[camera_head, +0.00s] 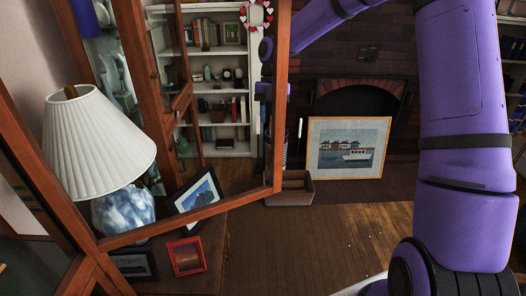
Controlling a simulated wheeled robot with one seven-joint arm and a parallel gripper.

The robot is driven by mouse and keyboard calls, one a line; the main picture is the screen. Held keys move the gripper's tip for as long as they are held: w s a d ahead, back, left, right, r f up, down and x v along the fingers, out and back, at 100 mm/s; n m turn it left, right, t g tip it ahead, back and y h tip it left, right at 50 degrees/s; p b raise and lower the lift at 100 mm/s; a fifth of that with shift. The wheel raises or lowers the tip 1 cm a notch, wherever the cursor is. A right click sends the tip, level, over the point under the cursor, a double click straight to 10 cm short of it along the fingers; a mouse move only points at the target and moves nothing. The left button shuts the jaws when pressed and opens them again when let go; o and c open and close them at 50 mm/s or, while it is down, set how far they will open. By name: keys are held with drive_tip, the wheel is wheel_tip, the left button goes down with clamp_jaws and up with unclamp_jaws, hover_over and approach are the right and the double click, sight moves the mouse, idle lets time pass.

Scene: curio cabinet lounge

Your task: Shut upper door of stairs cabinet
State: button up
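A wood-framed glass door (281,100) stands open across the left half of the head view. Its bottom rail runs down-left to the wooden cabinet frame (38,165) at the left edge. The door's top is cut off by the picture. My purple arm comes down the right side and also reaches in at the top toward the door's right stile. Dark and purple parts at my arm's end, with my gripper (264,118), show through the glass just left of that stile. The fingers are small and partly hidden, so I cannot tell their opening or whether they touch the door.
A white pleated lamp (100,145) with a blue-white base and picture frames (186,256) stand near the door's lower part. A white bookcase (222,150) is behind. A boat picture (347,147) leans at the brick fireplace, beside a brown box (290,188). Wooden floor (330,235) is open.

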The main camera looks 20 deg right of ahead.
sight(269, 151)
drive_tip(key=x, duration=1)
drive_tip(key=shift+s+f, duration=0.1)
drive_tip(key=shift+f, duration=0.05)
drive_tip(key=shift+c, duration=0.5)
clamp_jaws()
